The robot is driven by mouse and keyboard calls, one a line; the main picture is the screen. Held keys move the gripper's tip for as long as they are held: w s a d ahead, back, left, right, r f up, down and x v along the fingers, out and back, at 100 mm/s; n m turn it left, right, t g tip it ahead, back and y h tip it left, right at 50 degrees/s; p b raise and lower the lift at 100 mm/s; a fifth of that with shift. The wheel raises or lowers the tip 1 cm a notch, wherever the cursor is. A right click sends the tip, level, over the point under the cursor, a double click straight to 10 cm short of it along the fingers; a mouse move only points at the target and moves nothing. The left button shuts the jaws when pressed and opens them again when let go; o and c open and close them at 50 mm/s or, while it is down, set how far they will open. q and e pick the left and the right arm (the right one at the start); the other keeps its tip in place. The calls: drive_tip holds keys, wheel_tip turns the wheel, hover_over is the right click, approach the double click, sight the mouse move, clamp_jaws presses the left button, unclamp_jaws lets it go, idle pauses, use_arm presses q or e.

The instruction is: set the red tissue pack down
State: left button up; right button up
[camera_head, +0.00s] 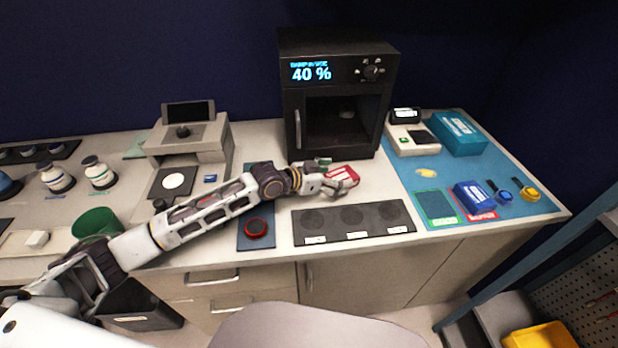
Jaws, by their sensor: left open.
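The red tissue pack (344,174), red with a white part, is on the white counter in front of the black oven-like cabinet, or just above it; I cannot tell whether it touches the counter. My left gripper (331,181) is open right at the pack's left side, with its fingers next to the pack and partly covering it. My left arm reaches in from the lower left across the counter. My right gripper does not show.
The black cabinet (290,100) reads 40 % and stands behind the pack. A dark three-spot plate (330,233) lies in front. A blue mat (540,207) at the right holds a blue pack (474,197) and small items. A green cup (96,222) stands beside my arm.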

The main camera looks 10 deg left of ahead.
use_arm(q)
drive_tip(key=shift+v, duration=2.35)
drive_tip(key=shift+s+a+r, duration=0.2)
drive_tip(key=shift+s+a, duration=0.2)
drive_tip(key=shift+a, duration=0.1)
drive_tip(key=shift+v, duration=1.9)
drive_tip(key=shift+s+a+r, duration=0.25)
drive_tip(key=shift+s+a, duration=0.05)
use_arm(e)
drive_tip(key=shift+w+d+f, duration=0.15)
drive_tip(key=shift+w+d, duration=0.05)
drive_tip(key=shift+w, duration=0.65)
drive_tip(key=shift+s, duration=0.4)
